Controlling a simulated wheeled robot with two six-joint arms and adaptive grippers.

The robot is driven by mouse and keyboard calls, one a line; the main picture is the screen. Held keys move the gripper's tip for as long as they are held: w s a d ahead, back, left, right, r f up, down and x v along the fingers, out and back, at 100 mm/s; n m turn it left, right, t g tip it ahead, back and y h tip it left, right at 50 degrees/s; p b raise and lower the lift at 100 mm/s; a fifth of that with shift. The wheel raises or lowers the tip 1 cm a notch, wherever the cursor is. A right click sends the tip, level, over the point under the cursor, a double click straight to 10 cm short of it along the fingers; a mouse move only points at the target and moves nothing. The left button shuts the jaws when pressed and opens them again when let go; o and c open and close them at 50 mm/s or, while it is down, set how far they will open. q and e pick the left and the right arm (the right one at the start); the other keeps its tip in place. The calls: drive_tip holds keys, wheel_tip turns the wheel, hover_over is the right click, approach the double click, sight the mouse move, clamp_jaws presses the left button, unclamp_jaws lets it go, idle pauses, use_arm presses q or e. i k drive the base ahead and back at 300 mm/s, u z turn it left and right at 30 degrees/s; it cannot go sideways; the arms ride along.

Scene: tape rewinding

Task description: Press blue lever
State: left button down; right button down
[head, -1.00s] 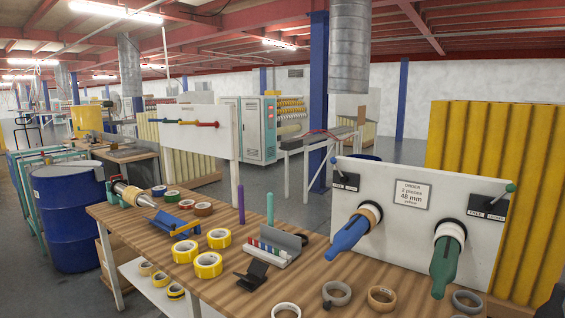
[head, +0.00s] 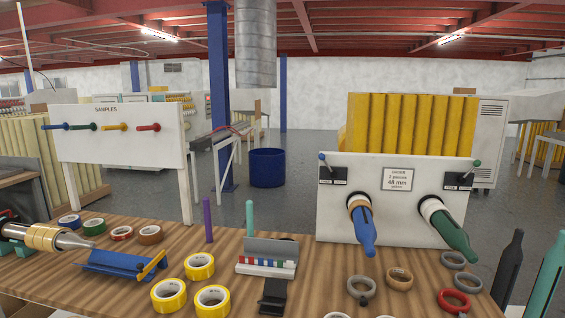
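A white upright panel (head: 400,215) stands at the back right of the table. A small lever with a blue knob (head: 322,157) sticks up from the black plate (head: 333,176) at the panel's upper left and leans left. A lever with a green knob (head: 477,163) rises from a black plate (head: 458,182) at the upper right. A blue spindle (head: 363,232) and a green spindle (head: 454,236) project from the panel toward me, each with a ring at its base. Neither of my grippers is in view.
Yellow tape rolls (head: 168,295), a blue tray (head: 122,263), a sample-strip holder (head: 266,262) and a black stand (head: 274,296) lie on the wooden table (head: 325,275). Loose rings, including a red one (head: 453,301), lie before the panel. Black (head: 508,268) and teal (head: 544,275) spindle-shaped pieces stand right.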

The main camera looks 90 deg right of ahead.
sight(333, 174)
drive_tip(key=z, duration=0.45)
drive_tip(key=i, duration=0.85)
drive_tip(key=z, duration=1.55)
drive_tip(key=i, duration=0.7)
drive_tip(key=z, duration=0.6)
